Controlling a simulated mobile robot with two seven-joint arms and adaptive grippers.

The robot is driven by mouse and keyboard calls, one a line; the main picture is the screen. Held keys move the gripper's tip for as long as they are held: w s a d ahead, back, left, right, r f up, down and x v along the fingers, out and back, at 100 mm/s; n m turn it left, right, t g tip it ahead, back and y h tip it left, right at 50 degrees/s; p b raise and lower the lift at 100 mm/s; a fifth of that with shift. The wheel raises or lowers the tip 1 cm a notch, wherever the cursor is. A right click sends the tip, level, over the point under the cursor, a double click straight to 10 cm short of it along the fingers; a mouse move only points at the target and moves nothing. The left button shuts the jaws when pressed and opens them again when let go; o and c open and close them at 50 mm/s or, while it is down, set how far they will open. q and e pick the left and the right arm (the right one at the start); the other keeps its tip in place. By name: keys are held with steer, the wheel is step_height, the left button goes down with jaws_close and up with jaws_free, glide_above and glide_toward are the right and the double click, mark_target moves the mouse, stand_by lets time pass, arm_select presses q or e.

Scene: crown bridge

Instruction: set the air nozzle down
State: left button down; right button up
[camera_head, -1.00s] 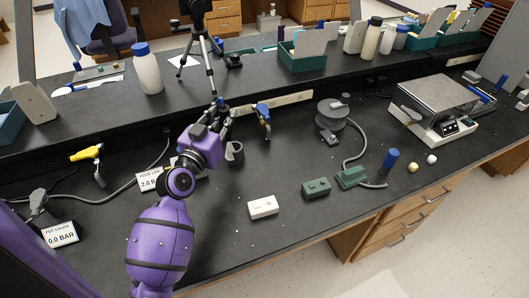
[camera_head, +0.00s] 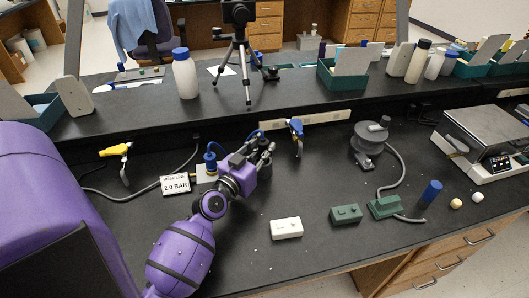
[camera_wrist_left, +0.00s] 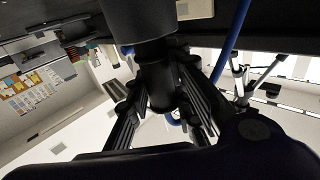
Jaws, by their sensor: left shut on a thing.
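My left gripper (camera_head: 266,152) is over the back middle of the black bench. It is shut on a dark cylindrical part, apparently the air nozzle (camera_wrist_left: 140,22); the wrist view shows this part large between and beyond the fingers (camera_wrist_left: 165,95). In the head view the gripper mostly hides it. A blue hose (camera_head: 224,146) arcs from a blue fitting on a pale plate (camera_head: 206,172) toward the gripper; a blue hose also runs past the fingers in the wrist view (camera_wrist_left: 230,45). Whether the part touches the bench cannot be told. My right gripper is not in view.
A "HOSE LINE 2.0 BAR" sign (camera_head: 175,185) stands left of the gripper. A white box (camera_head: 286,229) and a green box (camera_head: 346,214) lie in front. Bench between them is clear.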

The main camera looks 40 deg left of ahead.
arm_select(q)
steer(key=shift+f, duration=0.45)
steer(key=c, duration=1.6)
jaws_free()
steer(key=shift+o, duration=0.2)
steer(key=shift+r, duration=0.1)
steer(key=shift+r, duration=0.3)
steer(key=s, duration=0.3)
steer(key=s+b, duration=0.1)
steer(key=s, duration=0.3)
steer(key=s+d+b, duration=0.1)
steer(key=s, duration=0.3)
steer(key=shift+f, duration=0.25)
steer(key=shift+s+r, duration=0.1)
steer(key=shift+s, duration=0.4)
